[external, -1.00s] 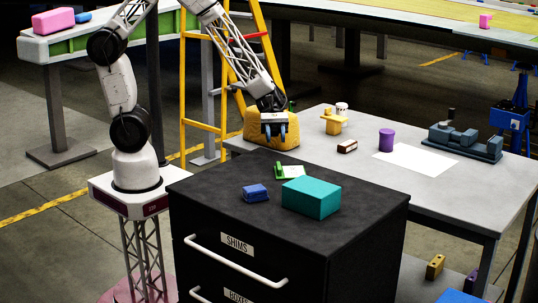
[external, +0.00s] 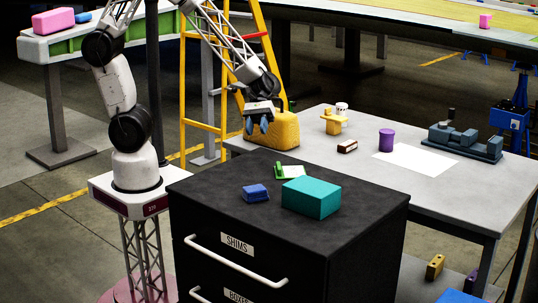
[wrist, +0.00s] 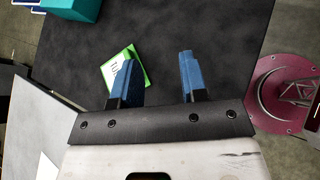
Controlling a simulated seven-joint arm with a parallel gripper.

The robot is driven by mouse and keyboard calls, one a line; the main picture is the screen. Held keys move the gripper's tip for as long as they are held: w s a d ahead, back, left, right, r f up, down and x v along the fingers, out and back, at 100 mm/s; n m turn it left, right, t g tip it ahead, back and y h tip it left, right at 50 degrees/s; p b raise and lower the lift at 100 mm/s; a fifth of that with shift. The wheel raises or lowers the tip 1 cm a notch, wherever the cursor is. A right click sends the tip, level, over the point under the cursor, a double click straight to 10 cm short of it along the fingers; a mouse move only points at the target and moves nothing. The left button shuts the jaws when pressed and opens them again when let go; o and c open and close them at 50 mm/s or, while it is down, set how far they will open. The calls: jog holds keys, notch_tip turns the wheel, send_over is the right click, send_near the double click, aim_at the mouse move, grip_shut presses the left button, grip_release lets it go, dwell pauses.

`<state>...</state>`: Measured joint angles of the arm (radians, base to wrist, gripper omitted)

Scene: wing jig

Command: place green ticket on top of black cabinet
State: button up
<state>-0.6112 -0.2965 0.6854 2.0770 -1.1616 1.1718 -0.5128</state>
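My gripper (external: 263,126) is raised above and behind the cabinet top, in front of the yellow block. Its two blue fingers are apart in the wrist view (wrist: 157,78), with nothing between them. It does not touch the ticket.
On the cabinet top are a blue block (external: 256,192) and a teal box (external: 311,197). The grey table (external: 470,195) behind holds a yellow block (external: 285,131), a purple cylinder (external: 386,140), white paper (external: 415,160) and a dark fixture (external: 465,146). The cabinet's front-left top is clear.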

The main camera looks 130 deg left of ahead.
jog(key=s+d+r+m+g+y, duration=0.1)
jog(key=s+d+r+m+y, duration=0.4)
jog(key=s+m, duration=0.5)
jog(key=s+d+r+m+g+y, duration=0.2)
jog(key=s+d+r+m+y, duration=0.2)
jog(key=s+d+r+m, duration=0.5)
jog(key=d+r+m, duration=0.1)
jog(key=d+m, duration=0.1)
jog(key=m, duration=0.1)
jog(key=shift+s+d+g+y, duration=0.3)
jog(key=shift+s+y, duration=0.05)
jog(key=shift+y, duration=0.05)
dwell(0.6)
